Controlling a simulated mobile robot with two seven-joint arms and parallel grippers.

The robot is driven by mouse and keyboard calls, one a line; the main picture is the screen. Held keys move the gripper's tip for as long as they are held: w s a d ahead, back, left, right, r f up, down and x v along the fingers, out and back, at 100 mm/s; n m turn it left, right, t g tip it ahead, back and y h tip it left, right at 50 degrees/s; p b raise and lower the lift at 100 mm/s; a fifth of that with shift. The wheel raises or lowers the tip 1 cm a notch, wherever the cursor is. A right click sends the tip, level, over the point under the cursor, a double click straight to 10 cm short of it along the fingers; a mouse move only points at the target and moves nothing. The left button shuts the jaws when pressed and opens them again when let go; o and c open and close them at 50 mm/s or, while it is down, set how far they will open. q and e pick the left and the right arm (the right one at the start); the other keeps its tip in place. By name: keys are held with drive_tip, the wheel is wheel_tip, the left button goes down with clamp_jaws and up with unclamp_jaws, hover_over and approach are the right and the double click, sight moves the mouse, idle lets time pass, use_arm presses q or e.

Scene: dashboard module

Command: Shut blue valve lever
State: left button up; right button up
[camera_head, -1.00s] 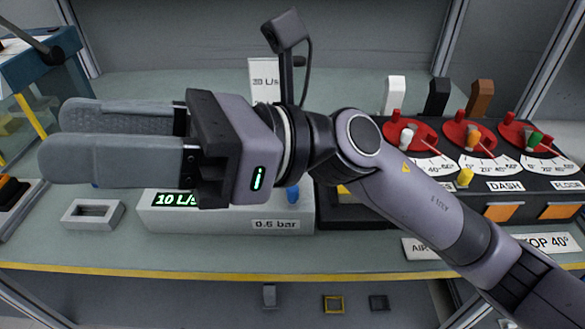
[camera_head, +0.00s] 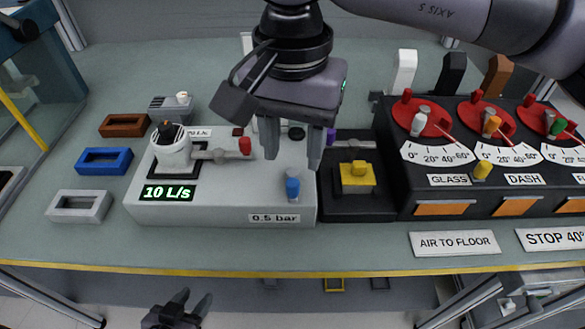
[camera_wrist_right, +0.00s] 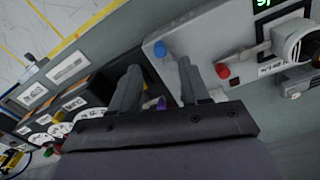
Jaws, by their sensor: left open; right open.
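The blue valve lever (camera_head: 292,185) stands on the front right of the grey valve box (camera_head: 225,205); its blue knob shows in the right wrist view (camera_wrist_right: 160,48). My right gripper (camera_head: 293,152) points down over the right part of the box, just behind the blue lever. Its fingers are open and empty, apart from the blue knob. In the right wrist view the open right gripper (camera_wrist_right: 160,72) has the blue knob beyond its fingertips. My left gripper (camera_head: 192,297) is open and empty at the bottom edge, in front of the table.
A red-knobbed lever (camera_head: 245,146) lies left of my right gripper. Red dials (camera_head: 422,118) stand further right.

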sight(292, 182)
wheel_tip(292, 182, down, 6)
drive_tip(key=shift+f+p, duration=0.1)
drive_tip(key=shift+p, duration=0.25)
clamp_jaws()
